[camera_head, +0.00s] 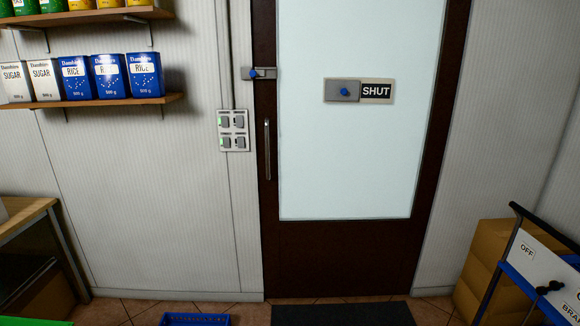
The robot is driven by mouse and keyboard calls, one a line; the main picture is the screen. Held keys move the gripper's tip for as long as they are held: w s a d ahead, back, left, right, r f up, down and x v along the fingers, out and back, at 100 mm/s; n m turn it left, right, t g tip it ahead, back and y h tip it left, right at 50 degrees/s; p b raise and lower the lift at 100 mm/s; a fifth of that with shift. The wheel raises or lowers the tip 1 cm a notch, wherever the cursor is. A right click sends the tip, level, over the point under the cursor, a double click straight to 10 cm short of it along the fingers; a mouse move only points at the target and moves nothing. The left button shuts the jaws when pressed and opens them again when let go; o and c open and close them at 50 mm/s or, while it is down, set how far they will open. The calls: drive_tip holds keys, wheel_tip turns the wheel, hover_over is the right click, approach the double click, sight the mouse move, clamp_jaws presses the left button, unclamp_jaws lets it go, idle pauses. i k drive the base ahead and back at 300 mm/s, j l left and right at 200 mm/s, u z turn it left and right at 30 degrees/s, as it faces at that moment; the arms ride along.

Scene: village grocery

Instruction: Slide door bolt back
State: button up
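The door (340,255) is dark brown with a large pale glass pane and appears closed. A vertical metal handle (267,150) is below the bolt on the door's left side. A sign on the glass reads SHUT (376,91), beside a grey plate with a blue knob (344,91). My gripper is not in view.
A switch panel (233,131) is on the wall left of the door. Shelves with sugar and rice packs (108,77) are at upper left. A dark mat (342,313) and blue crate (195,320) lie on the floor. Cardboard boxes (483,262) and a blue-framed cart (535,262) stand at right.

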sight(252, 74)
drive_tip(key=i+u, duration=0.2)
drive_tip(key=i, duration=0.35)
drive_tip(key=i+l+u, duration=0.2)
drive_tip(key=i, duration=0.35)
drive_tip(key=i+l+u, duration=0.2)
drive_tip(key=i, duration=0.3)
